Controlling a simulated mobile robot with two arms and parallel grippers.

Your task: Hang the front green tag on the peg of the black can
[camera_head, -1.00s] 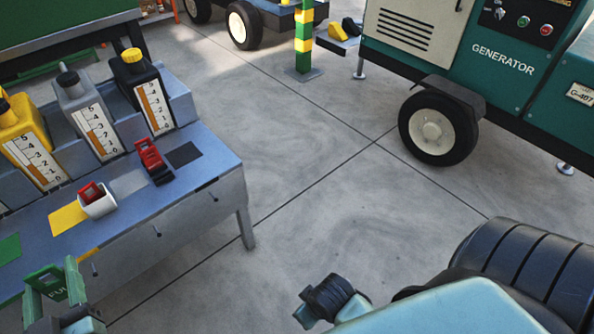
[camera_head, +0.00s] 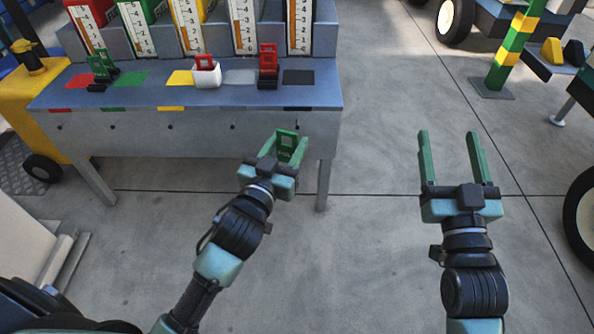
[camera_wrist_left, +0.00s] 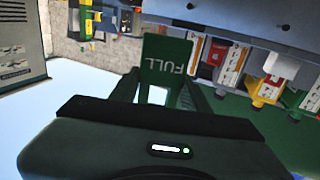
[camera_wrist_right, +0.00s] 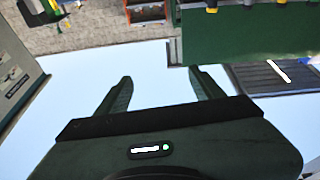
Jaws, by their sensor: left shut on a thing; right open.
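My left gripper (camera_head: 284,160) is shut on a green tag (camera_head: 287,146), holding it upright in front of the bench's right end. In the left wrist view the tag (camera_wrist_left: 166,58) shows the word FULL upside down and a square hole. The black can (camera_head: 300,28) stands at the right end of the row, its top cut off by the frame. A small peg (camera_head: 294,127) sticks out of the bench front below it and the black patch. The tag is apart from the peg, below and left of it in the picture. My right gripper (camera_head: 452,160) is open and empty over bare floor.
The blue-grey bench (camera_head: 140,95) carries another green tag (camera_head: 102,66) in a black stand, a red tag in a white holder (camera_head: 206,75), and a red tag (camera_head: 268,60) in a black stand. Several more pegs line its front.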

